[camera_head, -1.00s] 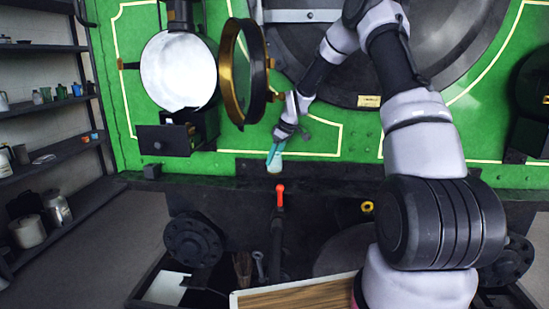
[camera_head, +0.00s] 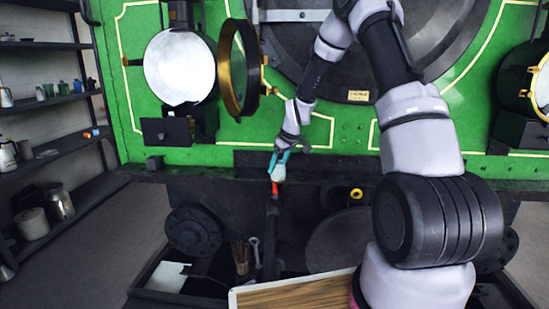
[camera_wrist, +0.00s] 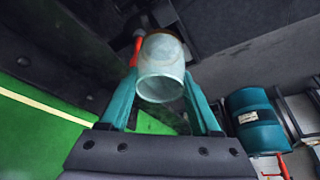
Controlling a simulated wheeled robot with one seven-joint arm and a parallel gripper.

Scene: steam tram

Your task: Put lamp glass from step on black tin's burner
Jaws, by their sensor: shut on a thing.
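My gripper (camera_head: 281,162), with teal fingers, is shut on the lamp glass (camera_head: 279,174), a small pale clear cylinder. It holds the glass in front of the dark step (camera_head: 215,158), near the red handle. In the wrist view, the glass (camera_wrist: 160,72) sits between the fingertips with its round open rim towards the camera. A black box (camera_head: 167,131), possibly the black tin, juts out below the open headlamp at the left. No burner can be made out on it.
The headlamp (camera_head: 180,67) has its brass-rimmed door (camera_head: 239,67) swung open, between my arm and the lamp. A red handle (camera_head: 275,188) stands just below the glass. Shelves (camera_head: 50,95) with jars line the left wall. A blue barrel (camera_wrist: 257,120) shows in the wrist view.

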